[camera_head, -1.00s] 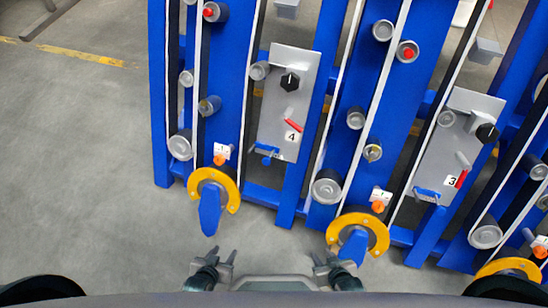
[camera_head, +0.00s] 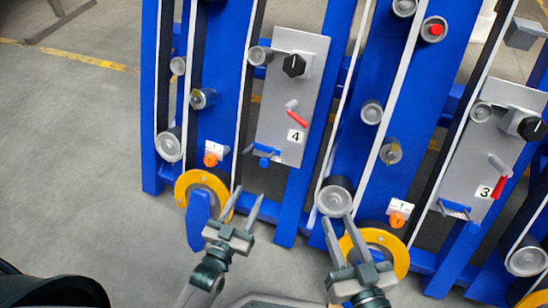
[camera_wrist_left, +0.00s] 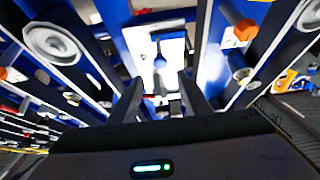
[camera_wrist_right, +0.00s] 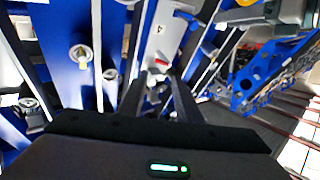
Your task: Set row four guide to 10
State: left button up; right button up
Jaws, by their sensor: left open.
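The row four grey panel (camera_head: 283,130) carries a "4" label (camera_head: 295,136), a black knob (camera_head: 294,65), a red-tipped lever (camera_head: 297,117) and a blue slider-like piece (camera_head: 264,152) at its bottom. The panel also shows in the left wrist view (camera_wrist_left: 146,42), with the blue piece (camera_wrist_left: 160,62) ahead of the fingers. No scale reading is legible there. My left gripper (camera_head: 249,194) is open and empty, below the panel's bottom edge in the picture. My right gripper (camera_head: 336,218) has its fingers apart and empty, by the lower grey roller (camera_head: 335,197) right of the panel.
Orange knobs (camera_head: 211,160) (camera_head: 397,220) with small white tags sit above yellow rings (camera_head: 203,178) (camera_head: 399,252). The row three panel (camera_head: 492,150) is at right. Blue uprights and belts flank each panel. Open grey floor (camera_head: 80,160) lies at left.

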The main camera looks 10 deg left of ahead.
aim_at(265, 161)
dwell(0.3)
pick_arm(q)
jog(key=w+d+b, duration=0.2)
jog(key=w+d, duration=0.1)
jog(key=w, duration=1.4)
jog(key=shift+d, duration=0.15)
pick_arm(e)
notch_tip(265, 161, up, 9)
jog(key=s+a+t+y, duration=0.1)
jog(key=s+t+y, duration=0.1)
jog(key=t, duration=0.3)
jog(key=shift+a, duration=0.1)
